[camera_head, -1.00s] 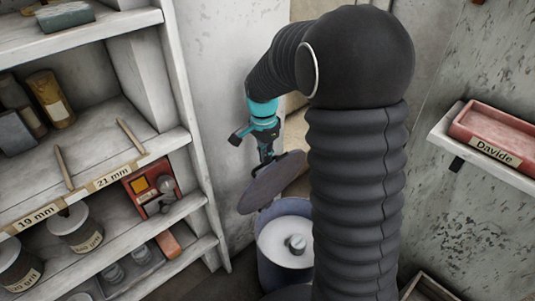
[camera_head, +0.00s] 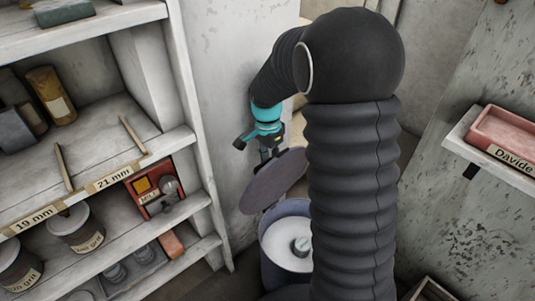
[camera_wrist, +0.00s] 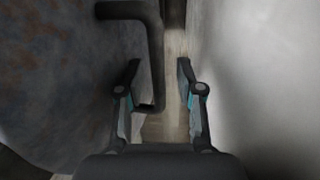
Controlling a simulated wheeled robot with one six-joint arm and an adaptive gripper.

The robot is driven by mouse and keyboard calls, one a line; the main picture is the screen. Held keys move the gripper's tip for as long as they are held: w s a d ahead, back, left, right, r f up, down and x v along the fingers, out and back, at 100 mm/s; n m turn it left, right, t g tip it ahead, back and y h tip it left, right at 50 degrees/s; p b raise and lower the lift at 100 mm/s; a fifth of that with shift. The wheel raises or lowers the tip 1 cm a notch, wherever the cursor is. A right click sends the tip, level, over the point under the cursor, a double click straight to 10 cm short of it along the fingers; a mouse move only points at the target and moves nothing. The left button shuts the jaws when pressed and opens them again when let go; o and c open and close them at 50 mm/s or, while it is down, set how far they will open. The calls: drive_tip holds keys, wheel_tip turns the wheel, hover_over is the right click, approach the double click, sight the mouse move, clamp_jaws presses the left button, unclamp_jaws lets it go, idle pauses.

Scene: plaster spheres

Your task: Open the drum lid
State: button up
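The drum (camera_head: 268,262) stands on the floor between the shelf and my arm. Its round grey lid (camera_head: 274,181) is tilted up, well clear of the open top, and a pale interior with a round knob-like piece (camera_head: 301,246) shows. My gripper (camera_head: 268,156) is at the far upper side of the lid, its tips partly hidden. In the wrist view, my gripper (camera_wrist: 157,72) is open, its two fingers apart. A dark bent handle bar (camera_wrist: 155,50) shows between them with a gap to the right finger. The mottled lid face (camera_wrist: 60,75) fills the left.
A white shelf (camera_head: 185,140) with jars and a red device (camera_head: 155,188) stands close on the left. A pale wall (camera_head: 225,90) is right beside my gripper. A red tray (camera_head: 505,140) sits on a wall ledge at right.

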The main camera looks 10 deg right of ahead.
drive_tip(key=shift+s+a+r, duration=0.1)
drive_tip(key=shift+a+r, duration=0.25)
drive_tip(key=shift+r, duration=0.4)
wheel_tip(320, 180, up, 10)
drive_tip(key=shift+f, duration=0.2)
drive_tip(key=shift+d, duration=0.1)
drive_tip(key=s+r+n+t, duration=0.3)
drive_tip(key=s+n, duration=0.3)
drive_tip(key=s, duration=0.6)
drive_tip(key=s+r+n+t, duration=0.3)
drive_tip(key=s+n, duration=0.3)
drive_tip(key=s, duration=0.6)
drive_tip(key=shift+s+d+n+t, duration=0.25)
drive_tip(key=shift+d+n+t, duration=0.05)
